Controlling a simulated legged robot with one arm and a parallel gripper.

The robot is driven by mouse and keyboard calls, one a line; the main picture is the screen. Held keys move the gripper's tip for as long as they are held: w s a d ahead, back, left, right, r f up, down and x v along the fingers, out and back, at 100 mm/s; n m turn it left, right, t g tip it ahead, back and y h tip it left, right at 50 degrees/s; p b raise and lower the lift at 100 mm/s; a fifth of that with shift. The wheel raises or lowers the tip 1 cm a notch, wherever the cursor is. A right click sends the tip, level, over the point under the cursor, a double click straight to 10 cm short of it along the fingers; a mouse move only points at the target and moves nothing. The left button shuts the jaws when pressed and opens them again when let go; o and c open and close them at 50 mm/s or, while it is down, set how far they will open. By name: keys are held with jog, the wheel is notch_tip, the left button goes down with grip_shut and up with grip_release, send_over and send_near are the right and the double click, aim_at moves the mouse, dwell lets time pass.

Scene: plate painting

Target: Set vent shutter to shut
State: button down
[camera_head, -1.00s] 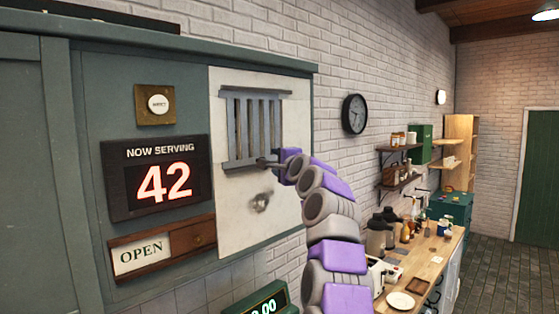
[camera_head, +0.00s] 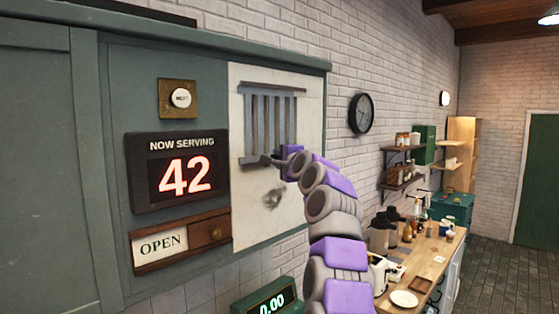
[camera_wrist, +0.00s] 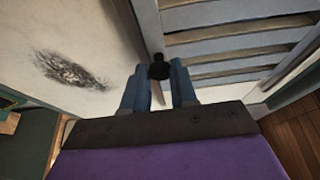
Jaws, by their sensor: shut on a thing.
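The vent shutter (camera_head: 270,122) is a grey slatted frame on a white wall panel, with light gaps showing between its upright slats. It also shows in the wrist view (camera_wrist: 230,50). My gripper (camera_head: 280,158) is at the vent's lower edge. In the wrist view my gripper (camera_wrist: 159,85) has its two blue fingers on either side of a small dark knob (camera_wrist: 159,67) at the vent frame's edge, and it is shut on this knob. The part of the knob between the fingers is partly hidden.
Left of the vent are a "NOW SERVING 42" display (camera_head: 178,170), a round button (camera_head: 181,98) and an OPEN sign (camera_head: 163,243). A dark smudge (camera_head: 274,197) marks the panel below the vent. A counter (camera_head: 430,270) with jugs and a plate stands at right.

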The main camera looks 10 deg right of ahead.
jog(key=shift+w+f, duration=0.1)
jog(key=shift+f, duration=0.05)
jog(key=w+d+p, duration=0.1)
jog(key=d+p, duration=0.1)
jog(key=shift+w+p, duration=0.1)
jog(key=shift+p, duration=0.3)
jog(key=c, duration=1.2)
grip_release()
jog(key=shift+w, duration=0.15)
jog(key=shift+o, duration=1.4)
jog(key=shift+w+d, duration=0.2)
jog(key=shift+w, duration=0.1)
jog(key=shift+s, duration=0.4)
